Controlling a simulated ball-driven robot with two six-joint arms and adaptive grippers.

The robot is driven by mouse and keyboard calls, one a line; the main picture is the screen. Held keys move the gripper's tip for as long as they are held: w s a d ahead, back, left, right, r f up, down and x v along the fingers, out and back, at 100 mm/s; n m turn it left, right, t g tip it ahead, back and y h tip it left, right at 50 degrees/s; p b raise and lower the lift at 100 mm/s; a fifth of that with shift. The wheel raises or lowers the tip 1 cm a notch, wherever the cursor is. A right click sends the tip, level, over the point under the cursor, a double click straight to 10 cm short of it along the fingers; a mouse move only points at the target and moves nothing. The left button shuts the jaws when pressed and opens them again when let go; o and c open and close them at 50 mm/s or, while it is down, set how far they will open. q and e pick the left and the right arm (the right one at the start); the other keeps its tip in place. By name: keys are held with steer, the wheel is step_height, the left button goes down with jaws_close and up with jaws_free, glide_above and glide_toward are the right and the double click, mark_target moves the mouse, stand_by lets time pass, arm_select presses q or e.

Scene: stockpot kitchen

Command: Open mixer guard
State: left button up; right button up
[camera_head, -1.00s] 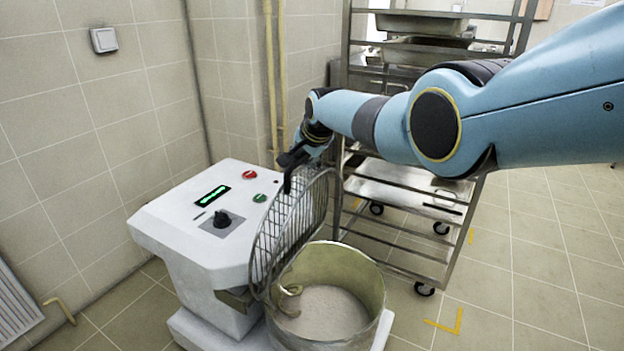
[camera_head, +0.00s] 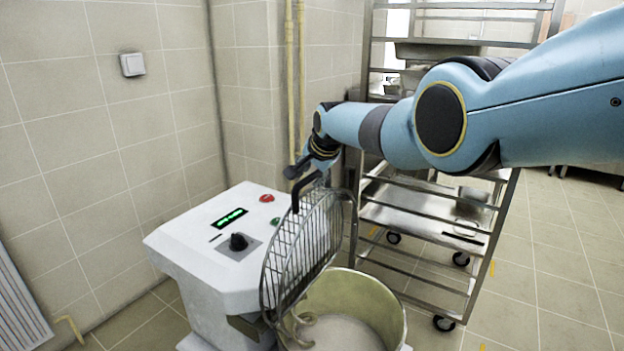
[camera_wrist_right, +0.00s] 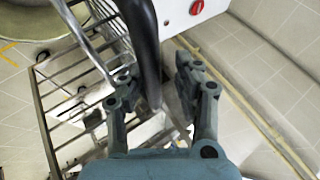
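The mixer guard (camera_head: 303,250) is a curved wire grid standing raised, nearly upright, at the machine side of the bowl (camera_head: 390,310). Its black handle (camera_head: 299,192) is at the top edge; in the right wrist view the dark handle bar (camera_wrist_right: 142,45) passes between the fingers. My right gripper (camera_head: 305,170) is at this handle; in the wrist view the gripper (camera_wrist_right: 158,88) has its fingers spread either side of the bar, with a gap on the right. The white mixer body (camera_head: 200,270) carries a black knob, a green display and buttons. My left gripper is out of view.
A steel rack trolley (camera_head: 425,225) on wheels stands behind and right of the mixer, close behind my right arm. Tiled walls (camera_head: 90,130) and yellow pipes (camera_head: 290,80) are behind. Open floor (camera_head: 560,270) lies to the right.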

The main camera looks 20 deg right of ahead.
steer(key=shift+o, duration=0.4)
steer(key=shift+f, duration=0.35)
steer(key=shift+s, duration=0.1)
steer(key=shift+r, duration=0.1)
steer(key=v, duration=1.1)
steer(key=shift+s+r, duration=0.25)
steer(key=shift+r, duration=0.1)
